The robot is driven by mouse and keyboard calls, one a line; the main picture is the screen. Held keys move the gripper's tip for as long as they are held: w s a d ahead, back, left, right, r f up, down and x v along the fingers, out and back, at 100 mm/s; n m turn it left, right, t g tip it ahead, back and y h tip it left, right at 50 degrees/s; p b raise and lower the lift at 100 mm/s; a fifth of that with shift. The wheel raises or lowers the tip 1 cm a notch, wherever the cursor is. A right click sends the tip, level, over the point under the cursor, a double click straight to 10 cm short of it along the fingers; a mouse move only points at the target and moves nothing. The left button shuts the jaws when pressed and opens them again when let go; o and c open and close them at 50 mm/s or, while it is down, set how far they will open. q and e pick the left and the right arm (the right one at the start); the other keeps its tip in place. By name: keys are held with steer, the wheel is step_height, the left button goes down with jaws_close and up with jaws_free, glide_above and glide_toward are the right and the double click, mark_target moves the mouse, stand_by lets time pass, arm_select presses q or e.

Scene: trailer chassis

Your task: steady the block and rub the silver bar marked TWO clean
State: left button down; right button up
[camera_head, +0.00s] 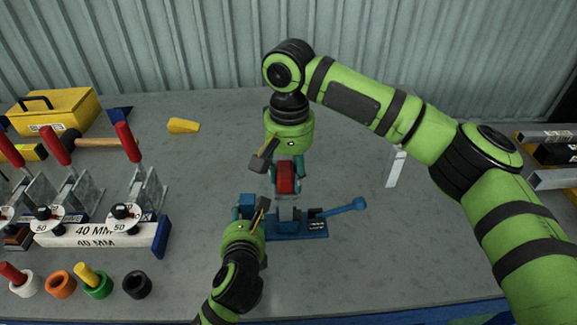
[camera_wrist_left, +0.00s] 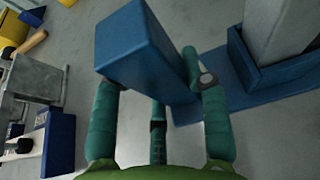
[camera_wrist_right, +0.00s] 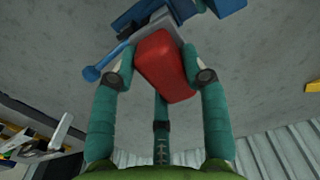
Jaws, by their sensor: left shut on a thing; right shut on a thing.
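A blue block (camera_head: 311,224) stands on the table with an upright silver bar (camera_head: 286,213) set in it. The bar also shows in the left wrist view (camera_wrist_left: 284,30), seated in a blue socket. I cannot read any marking on it. My left gripper (camera_head: 250,207) is shut on a blue upright part of the block (camera_wrist_left: 150,50), left of the bar. My right gripper (camera_head: 286,166), above the bar, is shut on a red pad (camera_head: 286,180). In the right wrist view the pad (camera_wrist_right: 165,68) lies against or just in front of the bar's grey face (camera_wrist_right: 150,32); contact is unclear.
A blue lever (camera_head: 350,207) sticks out right of the block. Red-handled clamps (camera_head: 130,185) and a "40 MM" piece (camera_head: 97,234) stand left. Coloured rings (camera_head: 60,284) sit front left. A pale bar (camera_head: 396,166) lies right, under my right arm. More bars (camera_head: 548,136) are far right.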

steer(key=shift+s, duration=0.85)
steer(key=shift+s+r, duration=0.1)
steer(key=shift+s, duration=0.15)
steer(key=shift+r, duration=3.95)
arm_select(q)
steer(key=c, duration=0.6)
jaws_free()
